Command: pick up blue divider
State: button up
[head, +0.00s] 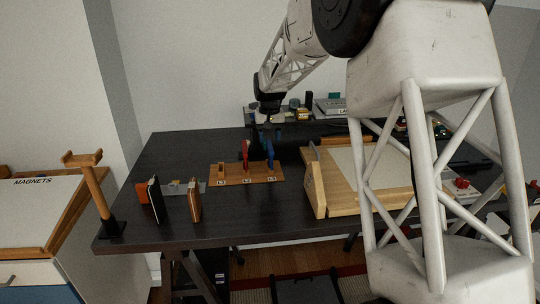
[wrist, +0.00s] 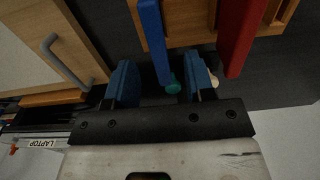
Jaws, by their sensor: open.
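The blue divider (head: 270,154) stands upright at the right side of a wooden slotted board (head: 232,179) with small labels on its front. In the wrist view the blue divider (wrist: 153,38) reaches down into the space between my fingertips. My gripper (head: 266,137) is above the board's right part. In the wrist view my gripper (wrist: 160,76) is open, with one blue finger on each side of the divider's end. I see no clear contact. A red divider (head: 245,153) stands to the left on the board; in the wrist view it is at the right (wrist: 240,38).
A wooden drawing board (head: 319,190) lies to the right. Dark upright books (head: 155,199) and a brown one (head: 194,200) stand at the left front. A wooden post (head: 97,190) rises at the desk's left corner. The dark desk (head: 180,150) is clear behind the board's left side.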

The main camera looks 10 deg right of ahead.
aim_at(270, 145)
jog(key=shift+f, duration=0.35)
jog(key=shift+w+d+f, duration=0.1)
jog(key=shift+w+f, duration=0.05)
jog(key=shift+f, duration=2.45)
jog(key=shift+f, duration=0.25)
jog(key=shift+c, duration=0.3)
grip_shut()
